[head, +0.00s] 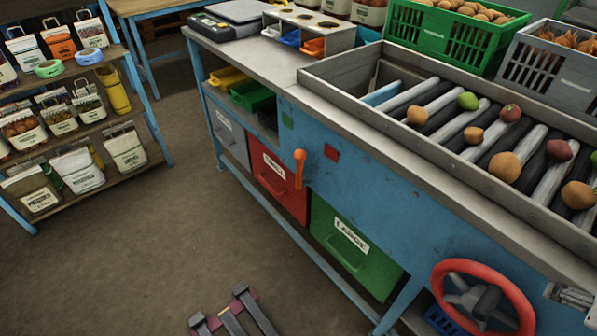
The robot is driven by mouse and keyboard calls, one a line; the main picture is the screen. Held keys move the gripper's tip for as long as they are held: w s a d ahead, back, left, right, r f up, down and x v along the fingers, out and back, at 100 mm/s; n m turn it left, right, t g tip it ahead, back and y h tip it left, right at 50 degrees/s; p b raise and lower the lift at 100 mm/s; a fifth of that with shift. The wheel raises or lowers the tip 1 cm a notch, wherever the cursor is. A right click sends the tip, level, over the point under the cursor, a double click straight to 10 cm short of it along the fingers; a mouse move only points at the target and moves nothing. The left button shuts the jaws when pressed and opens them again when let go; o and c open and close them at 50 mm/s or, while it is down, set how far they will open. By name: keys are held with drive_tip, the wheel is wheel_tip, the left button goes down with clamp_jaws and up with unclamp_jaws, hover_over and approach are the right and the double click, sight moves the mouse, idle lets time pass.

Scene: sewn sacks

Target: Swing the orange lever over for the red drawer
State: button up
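The orange lever (299,168) is on the blue front of the sorting bench, at the right edge of the red drawer. It has a rounded knob at its upper end and stands roughly upright in the picture; its pivot is not clear. A green square (287,120) is on the panel to its upper left, and a red square (331,153) is to its upper right. The red drawer (273,183) has a white label and looks shut. It sits between a grey drawer (228,134) and a green drawer (355,252) labelled LARGE.
A red handwheel (523,302) juts out at the bench's lower right. A roller tray (420,142) with fruit is on top. A shelf (128,112) of seed packets stands left. A low slatted object (236,318) is at the bottom. Floor before the drawers is clear.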

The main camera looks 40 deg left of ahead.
drive_tip(key=w+a+r+m+g+p, duration=0.1)
drive_tip(key=w+a+r, duration=0.4)
drive_tip(key=w+r, duration=0.25)
drive_tip(key=w+a+r+m+p, duration=0.1)
drive_tip(key=w+a+r, duration=0.55)
drive_tip(key=w, duration=0.25)
drive_tip(key=w+a+r+m+h+p, duration=0.1)
drive_tip(key=w+a+r+m, duration=0.15)
drive_tip(key=w+a, duration=0.6)
drive_tip(key=w+a+r+m+h+p, duration=0.1)
drive_tip(key=w+a+r, duration=0.35)
drive_tip(key=a, duration=0.75)
drive_tip(key=g+b, duration=0.2)
drive_tip(key=b, duration=0.3)
approach(300, 160)
drive_tip(key=shift+n, duration=0.25)
drive_tip(key=b+x, duration=0.1)
drive_tip(key=x, duration=0.3)
drive_tip(key=a+b+x, duration=0.1)
drive_tip(key=x, duration=0.3)
drive_tip(key=b+x, duration=0.1)
drive_tip(key=x, duration=0.3)
drive_tip(key=shift+w+a+f, duration=0.1)
drive_tip(key=shift+w+a, duration=0.15)
drive_tip(key=shift+w, duration=0.2)
